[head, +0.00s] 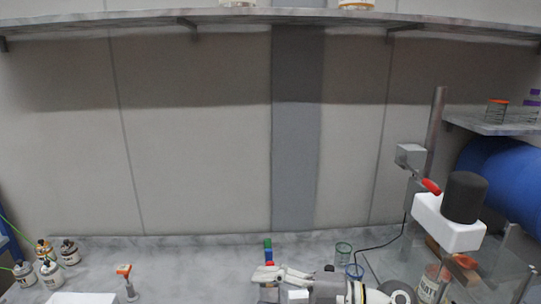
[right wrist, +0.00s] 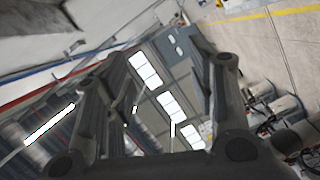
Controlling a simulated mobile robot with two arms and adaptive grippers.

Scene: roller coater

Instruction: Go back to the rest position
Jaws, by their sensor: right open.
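My right gripper (right wrist: 157,50) shows in the right wrist view with its dark fingers spread wide. It is open, and nothing is between the fingers. Behind it are lit roof windows and part of the hall floor, with no worktop object close to it. My left gripper cannot be made out in either view.
A machine (head: 448,222) stands at right. A shelf (head: 230,16) runs above.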

